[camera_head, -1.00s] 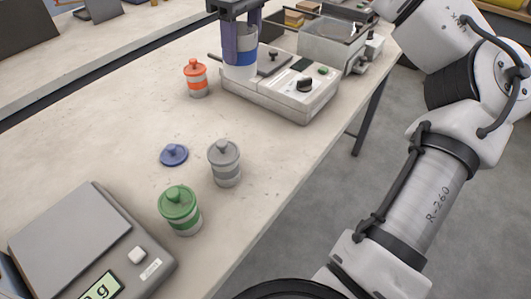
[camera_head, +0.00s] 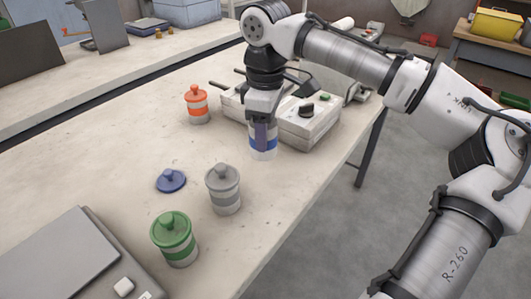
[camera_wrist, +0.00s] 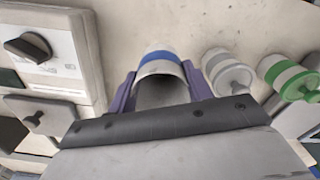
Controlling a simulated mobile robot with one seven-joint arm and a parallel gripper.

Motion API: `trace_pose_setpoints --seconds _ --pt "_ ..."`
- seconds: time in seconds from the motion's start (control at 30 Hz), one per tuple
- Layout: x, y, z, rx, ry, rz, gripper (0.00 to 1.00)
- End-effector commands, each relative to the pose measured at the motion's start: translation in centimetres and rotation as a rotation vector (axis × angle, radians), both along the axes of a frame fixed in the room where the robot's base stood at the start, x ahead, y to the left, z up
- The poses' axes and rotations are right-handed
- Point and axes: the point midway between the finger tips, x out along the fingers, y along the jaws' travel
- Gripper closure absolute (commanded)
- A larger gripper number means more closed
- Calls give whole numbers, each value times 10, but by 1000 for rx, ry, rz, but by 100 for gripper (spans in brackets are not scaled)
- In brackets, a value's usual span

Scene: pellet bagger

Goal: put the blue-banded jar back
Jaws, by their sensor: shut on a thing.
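The blue-banded jar (camera_head: 263,153) is white with a blue band and has no lid on it. My gripper (camera_head: 262,134) is shut on it, with its purple fingers on either side. In the wrist view the jar (camera_wrist: 158,62) sits between the two fingers (camera_wrist: 160,88) with its mouth open. It is in front of the machine's near edge; whether it touches the table I cannot tell. A blue lid (camera_head: 171,180) lies alone on the table, left of the grey-lidded jar (camera_head: 223,188).
A green-lidded jar (camera_head: 175,238) and an orange-lidded jar (camera_head: 197,104) stand on the table (camera_head: 120,160). A white machine (camera_head: 305,124) with a black knob stands behind my gripper. A scale (camera_head: 75,262) is at the front left. The table's right edge is close to the jar.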

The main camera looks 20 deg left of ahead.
Motion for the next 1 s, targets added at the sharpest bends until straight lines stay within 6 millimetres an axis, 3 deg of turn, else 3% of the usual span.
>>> trace_pose_setpoints --seconds 0.5,0.9,0.93,1.0 --pt "0 0 -60 -1 -2 0 85" --pt "0 0 -65 2 0 0 85" --pt "0 0 -66 0 -1 -1 47" --pt "0 0 -65 0 -1 -1 38"
